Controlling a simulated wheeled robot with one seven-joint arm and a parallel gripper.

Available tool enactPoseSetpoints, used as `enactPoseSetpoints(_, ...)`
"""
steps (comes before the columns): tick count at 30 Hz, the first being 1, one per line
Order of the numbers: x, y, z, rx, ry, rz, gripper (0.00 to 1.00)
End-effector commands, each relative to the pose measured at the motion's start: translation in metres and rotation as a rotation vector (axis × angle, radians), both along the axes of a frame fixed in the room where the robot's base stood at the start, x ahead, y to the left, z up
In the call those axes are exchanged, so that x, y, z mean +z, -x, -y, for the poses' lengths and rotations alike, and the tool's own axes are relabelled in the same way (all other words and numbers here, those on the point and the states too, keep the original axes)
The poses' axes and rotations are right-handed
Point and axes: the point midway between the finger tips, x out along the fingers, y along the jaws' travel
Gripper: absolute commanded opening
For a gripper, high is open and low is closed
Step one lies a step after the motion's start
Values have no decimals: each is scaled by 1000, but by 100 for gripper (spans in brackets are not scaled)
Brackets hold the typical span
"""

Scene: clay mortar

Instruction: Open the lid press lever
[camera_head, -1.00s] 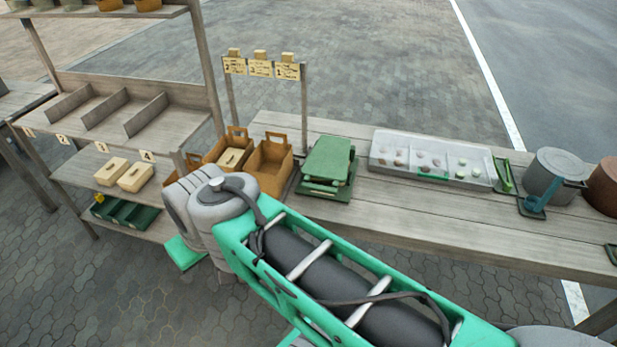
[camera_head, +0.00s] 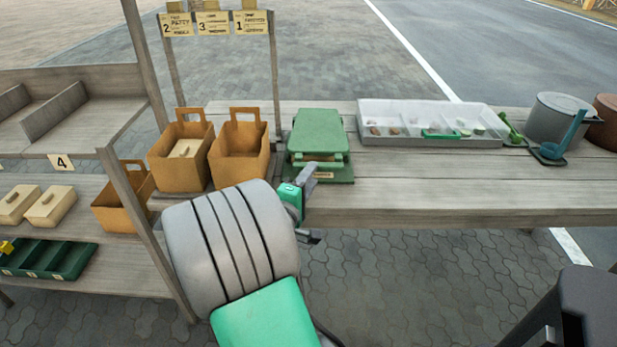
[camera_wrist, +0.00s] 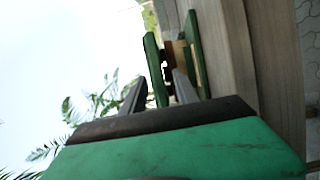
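The lid press (camera_head: 320,130) is a green device with a flat top plate above a green base, on the near edge of the bench. A pale tan part (camera_head: 323,176) shows at its front, low between plate and base. No separate lever can be made out clearly. In the wrist view the press appears on its side, its green plate (camera_wrist: 152,60) ahead of my gripper (camera_wrist: 160,82). My dark fingers are apart, and the plate's near end appears between them; contact cannot be told. In the head view my gripper (camera_head: 308,182) is just in front of the press, partly hidden by my arm.
Two brown carriers (camera_head: 238,150) stand left of the press. A white tray (camera_head: 430,140) with small pieces stands to its right, then a grey pot (camera_head: 556,118) and a blue-handled tool (camera_head: 570,135). The bench front right of the press is clear.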

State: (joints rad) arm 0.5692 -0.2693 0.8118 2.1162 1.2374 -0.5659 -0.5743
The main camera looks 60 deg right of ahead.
Motion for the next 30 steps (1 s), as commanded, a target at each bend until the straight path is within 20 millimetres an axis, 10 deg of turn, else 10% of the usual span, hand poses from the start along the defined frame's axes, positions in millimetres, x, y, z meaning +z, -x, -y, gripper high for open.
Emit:
enactPoseSetpoints(13,4,-2,72,-6,5,-2,36)
enactPoseSetpoints(23,4,-5,77,-1,5,-2,36)
enactPoseSetpoints(30,4,-5,77,0,5,-1,16)
